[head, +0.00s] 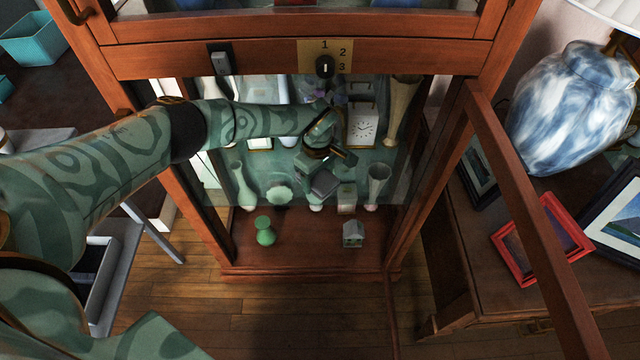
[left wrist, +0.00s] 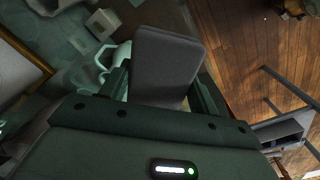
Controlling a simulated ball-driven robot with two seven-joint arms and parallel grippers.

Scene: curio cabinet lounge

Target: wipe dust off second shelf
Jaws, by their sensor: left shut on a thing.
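The wooden curio cabinet (head: 255,62) stands in the middle of the head view with its front open. My left gripper (head: 324,163) reaches into it from the left. It is shut on a plain grey pad (head: 325,184). The pad also fills the middle of the left wrist view (left wrist: 165,62), between the two fingers. Around it inside are a white clock (head: 363,125), a tall pale vase (head: 241,186), a flared vase (head: 377,184) and a shell-like piece (head: 279,191). Which shelf each stands on is hard to tell. I see no clear dust. My right gripper is not in view.
A green vase (head: 265,232) and a small house figurine (head: 353,234) stand on the cabinet's wooden bottom. An open door frame (head: 515,180) juts out at right. Beyond it, a side table holds a blue-and-white lamp (head: 572,105) and a red picture frame (head: 545,238).

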